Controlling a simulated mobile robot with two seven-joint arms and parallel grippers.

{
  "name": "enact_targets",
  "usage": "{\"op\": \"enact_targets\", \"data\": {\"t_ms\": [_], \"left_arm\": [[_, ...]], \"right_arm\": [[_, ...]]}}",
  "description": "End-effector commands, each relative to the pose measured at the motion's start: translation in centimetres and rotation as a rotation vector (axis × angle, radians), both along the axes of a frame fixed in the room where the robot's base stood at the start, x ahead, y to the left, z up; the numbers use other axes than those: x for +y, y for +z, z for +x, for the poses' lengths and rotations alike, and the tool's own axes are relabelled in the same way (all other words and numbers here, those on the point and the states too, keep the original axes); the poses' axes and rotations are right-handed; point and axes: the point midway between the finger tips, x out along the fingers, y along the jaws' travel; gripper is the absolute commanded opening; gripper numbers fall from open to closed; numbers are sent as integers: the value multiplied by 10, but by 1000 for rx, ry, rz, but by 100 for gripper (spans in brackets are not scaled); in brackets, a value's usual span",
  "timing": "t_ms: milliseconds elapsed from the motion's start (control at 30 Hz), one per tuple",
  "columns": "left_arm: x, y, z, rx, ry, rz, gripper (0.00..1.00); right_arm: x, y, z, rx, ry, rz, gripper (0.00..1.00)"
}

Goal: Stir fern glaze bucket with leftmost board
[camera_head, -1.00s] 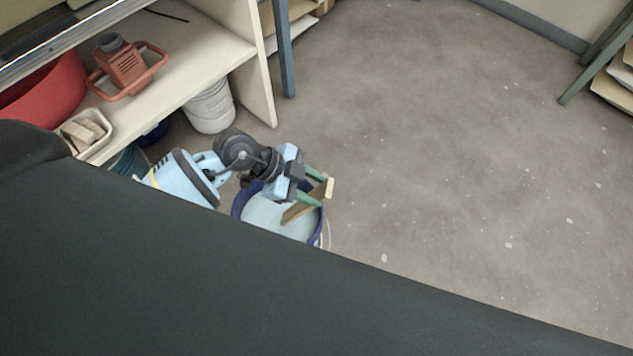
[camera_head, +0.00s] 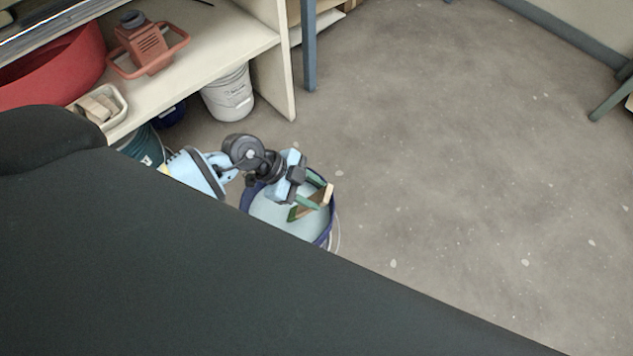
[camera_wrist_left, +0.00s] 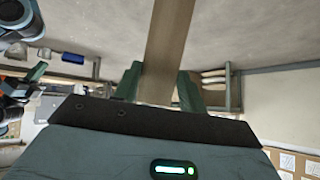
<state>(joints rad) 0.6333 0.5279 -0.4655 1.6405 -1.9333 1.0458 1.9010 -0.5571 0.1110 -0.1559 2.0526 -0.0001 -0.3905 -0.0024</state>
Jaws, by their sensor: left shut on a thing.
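My left gripper (camera_head: 314,190) is shut on a brown board (camera_head: 313,208), just above a dark blue bucket (camera_head: 330,232) of pale blue glaze (camera_head: 272,212). The board is tilted, with its pale end up at the right and its lower end over or in the glaze; I cannot tell how deep. In the left wrist view the board (camera_wrist_left: 166,45) stands between the two green fingers. My dark body hides the bucket's near side. I cannot read a label on it. What seems to be my right gripper (camera_wrist_left: 36,72) shows at the left edge of the left wrist view, jaws unclear.
A pale shelf (camera_head: 205,50) at the left bears a red tub (camera_head: 60,70), a reddish tool (camera_head: 143,45) and a small tray with blocks (camera_head: 123,104). Under it stand a white bucket (camera_head: 228,95) and a teal bucket (camera_head: 142,147). The floor at the right is open.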

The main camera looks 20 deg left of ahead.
Motion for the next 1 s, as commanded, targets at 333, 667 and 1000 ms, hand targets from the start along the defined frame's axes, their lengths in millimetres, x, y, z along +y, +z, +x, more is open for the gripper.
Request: {"op": "enact_targets", "data": {"t_ms": [333, 667, 1000], "left_arm": [[12, -29, 1, 1, 1, 0, 9], [18, -43, 2, -1, 1, 0, 9], [19, -43, 2, -2, 1, 0, 9]], "right_arm": [[0, -12, -1, 6, 2, 1, 0], [-1, -19, -2, 11, 5, -2, 0], [-1, -19, 0, 7, 5, -3, 0]]}}
